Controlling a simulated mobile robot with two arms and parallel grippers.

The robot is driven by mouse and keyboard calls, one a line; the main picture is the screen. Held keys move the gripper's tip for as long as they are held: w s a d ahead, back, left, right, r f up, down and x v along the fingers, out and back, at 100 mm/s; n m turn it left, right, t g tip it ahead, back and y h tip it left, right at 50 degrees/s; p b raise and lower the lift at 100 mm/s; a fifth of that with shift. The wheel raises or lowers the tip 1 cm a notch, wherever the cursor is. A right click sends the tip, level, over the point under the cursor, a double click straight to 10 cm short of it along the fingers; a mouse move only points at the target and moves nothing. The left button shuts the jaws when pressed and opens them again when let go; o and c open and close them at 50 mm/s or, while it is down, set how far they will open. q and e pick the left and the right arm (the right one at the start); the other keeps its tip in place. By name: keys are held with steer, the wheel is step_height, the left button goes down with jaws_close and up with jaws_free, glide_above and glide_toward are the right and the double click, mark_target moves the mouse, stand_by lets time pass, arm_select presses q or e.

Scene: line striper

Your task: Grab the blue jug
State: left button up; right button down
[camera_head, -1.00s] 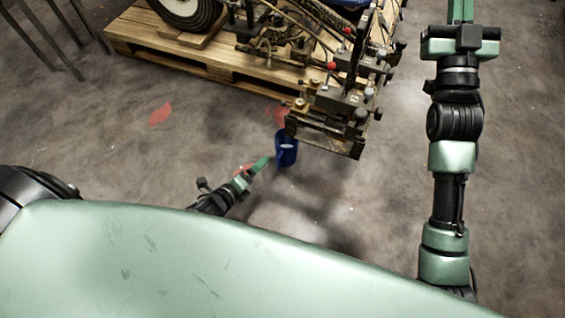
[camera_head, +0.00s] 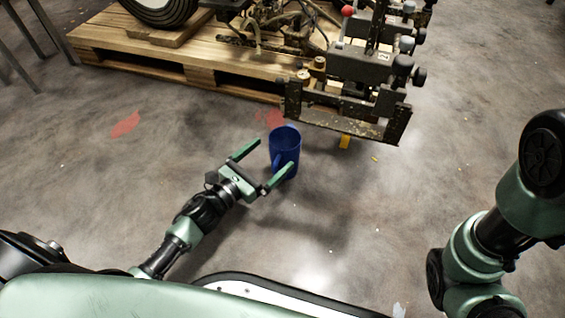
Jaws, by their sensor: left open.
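The blue jug (camera_head: 284,146) stands upright on the concrete floor near the middle of the view, its open top facing up. My left gripper (camera_head: 267,162) is open with its two green fingers spread toward the jug. The right-hand finger overlaps the jug's lower part in the picture, and the other finger is to the left of the jug. I cannot tell whether either finger touches it. My right arm shows at the right edge, but its gripper is outside the view.
A line striper machine (camera_head: 370,70) stands on a wooden pallet (camera_head: 190,67) at the back. Its low metal front part (camera_head: 345,118) reaches out close behind and right of the jug. Metal legs (camera_head: 22,45) stand at the far left.

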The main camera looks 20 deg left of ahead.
mark_target(284, 141)
arm_select(q)
steer(key=b+x, duration=0.1)
steer(key=x, duration=0.5)
steer(key=shift+a+f, duration=0.15)
steer(key=shift+a, duration=0.05)
steer(key=c, duration=2.1)
